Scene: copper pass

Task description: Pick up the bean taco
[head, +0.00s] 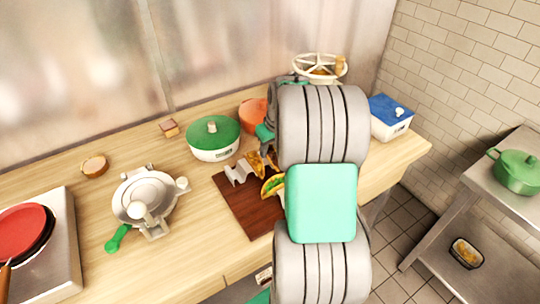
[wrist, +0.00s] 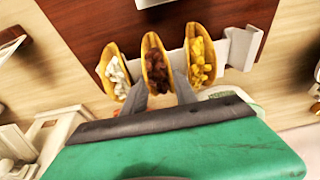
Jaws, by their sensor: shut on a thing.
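The bean taco (wrist: 155,62), a yellow shell with dark brown filling, is the middle one of three tacos in the wrist view. My gripper (wrist: 162,88) has one finger on each side of its lower part and is shut on it. A taco with white filling (wrist: 117,72) is to its left and one with yellow filling (wrist: 200,62) to its right. A white taco holder (wrist: 238,48) is at the row, on a dark brown board (head: 248,212). In the head view my arm hides part of the tacos, and I cannot tell there which is which.
A green-lidded pot (head: 213,138), an orange pot (head: 253,113) and a blue-lidded box (head: 390,118) stand along the counter's back. A white press (head: 147,197) and a red pan (head: 24,232) are to the left. The wood between press and board is clear.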

